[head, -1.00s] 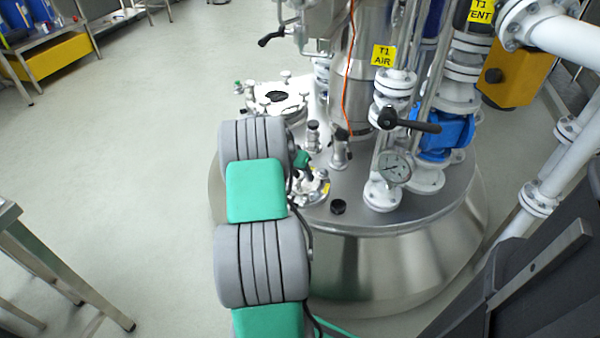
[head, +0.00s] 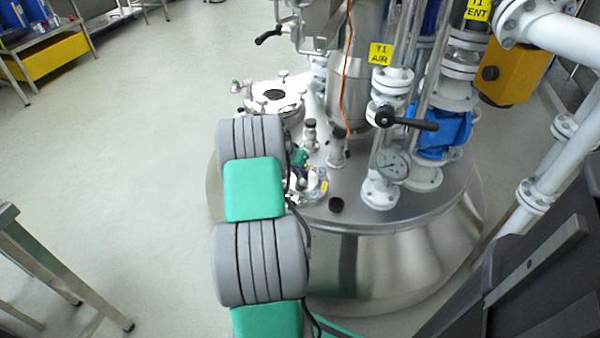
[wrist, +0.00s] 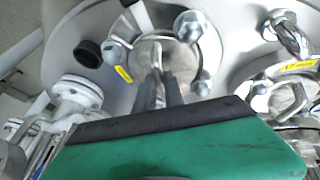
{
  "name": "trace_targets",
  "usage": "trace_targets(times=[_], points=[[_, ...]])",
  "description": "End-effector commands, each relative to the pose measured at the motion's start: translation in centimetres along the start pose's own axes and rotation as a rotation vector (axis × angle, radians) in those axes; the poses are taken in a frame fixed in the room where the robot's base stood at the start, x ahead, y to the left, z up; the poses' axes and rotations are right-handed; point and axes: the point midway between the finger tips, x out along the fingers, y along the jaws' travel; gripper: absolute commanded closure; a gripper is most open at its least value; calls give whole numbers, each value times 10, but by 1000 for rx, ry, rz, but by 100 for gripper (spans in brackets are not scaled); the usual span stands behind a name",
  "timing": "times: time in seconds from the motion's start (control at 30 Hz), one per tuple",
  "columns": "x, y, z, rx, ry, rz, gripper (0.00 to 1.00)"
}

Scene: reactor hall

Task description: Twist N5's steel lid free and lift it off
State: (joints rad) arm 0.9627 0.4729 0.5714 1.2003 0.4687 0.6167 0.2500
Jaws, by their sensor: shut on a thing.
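N5's steel lid (wrist: 180,58) is a round, brushed plate seen from above in the wrist view. A raised bar handle stands at its middle. My gripper (wrist: 161,88) is shut on this handle, with its dark fingers on either side. Large bolts sit around the lid's rim, and a small yellow tag (wrist: 123,74) lies at its left; the tag's writing is too small to read. The lid appears to sit level in its nozzle. In the head view the nozzle (head: 308,192) is partly hidden behind my arm, and the fingertips cannot be made out.
A black cap (head: 336,204) lies on the vessel top (head: 355,215) beside the nozzle. A manway (head: 274,98) is behind. Open floor lies left.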

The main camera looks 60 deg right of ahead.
Motion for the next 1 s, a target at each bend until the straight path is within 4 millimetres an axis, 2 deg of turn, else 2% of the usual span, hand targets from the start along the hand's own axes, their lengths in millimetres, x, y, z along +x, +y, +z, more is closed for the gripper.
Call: trace_targets(times=[0.77,1.0], points=[[0,0,0,6,-2,3,100],[0,-5,-3,330,-70,136,100]])
